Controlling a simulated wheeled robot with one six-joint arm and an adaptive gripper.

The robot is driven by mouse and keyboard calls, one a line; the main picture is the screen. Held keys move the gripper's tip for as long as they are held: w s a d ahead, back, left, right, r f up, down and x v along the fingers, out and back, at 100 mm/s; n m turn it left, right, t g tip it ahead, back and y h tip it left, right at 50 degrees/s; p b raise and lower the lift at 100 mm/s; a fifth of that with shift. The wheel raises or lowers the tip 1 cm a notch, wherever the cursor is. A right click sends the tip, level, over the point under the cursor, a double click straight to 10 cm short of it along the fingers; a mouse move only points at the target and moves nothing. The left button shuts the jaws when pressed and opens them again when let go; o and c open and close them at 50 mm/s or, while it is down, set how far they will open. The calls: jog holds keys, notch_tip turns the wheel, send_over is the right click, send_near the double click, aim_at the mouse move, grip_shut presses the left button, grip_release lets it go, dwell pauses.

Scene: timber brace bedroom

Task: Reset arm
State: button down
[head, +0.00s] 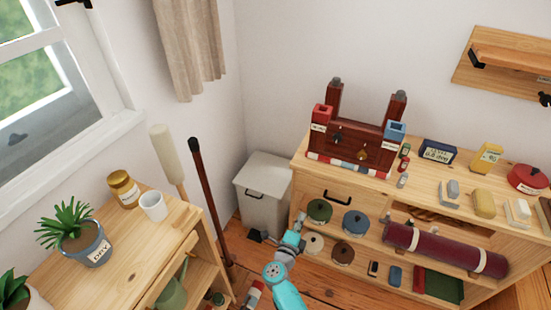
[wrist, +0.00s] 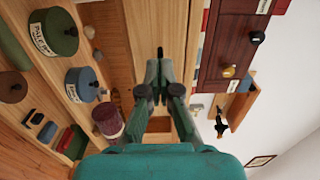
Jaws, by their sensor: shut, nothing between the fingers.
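My arm (head: 284,285) is teal and reaches up from the bottom of the head view.
The shelf unit (head: 298,172) carries a dark red wooden rack (head: 345,145), round tins and a rolled maroon mat (head: 440,250). The white bin (head: 262,200) stands in the corner. A wooden table (head: 120,240) at left holds a plant, jar and white mug (head: 153,206). Long-handled tools lean nearby.

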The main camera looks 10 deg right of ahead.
jog(key=s+r+n+t+y, duration=0.1)
jog(key=s+n+t+y, duration=0.15)
jog(key=s+n, duration=0.75)
jog(key=s+r+n+t+y, duration=0.15)
jog(key=s+y, duration=0.25)
jog(key=s, duration=1.3)
jog(key=s+a+r+n+g+y, duration=0.1)
jog(key=s+r+n+g+y, duration=0.1)
jog(key=s+r+n, duration=0.5)
jog(key=s+a+r+n+g+y, duration=0.1)
jog(key=s+r+n, duration=0.5)
jog(key=s, duration=1.1)
notch_tip(320, 180, up, 3)
jog(key=shift+a+f+n+g+y, duration=0.1)
jog(key=shift+a+n+g+y, duration=0.3)
jog(key=shift+a+y, duration=0.2)
jog(key=shift+s, duration=0.1)
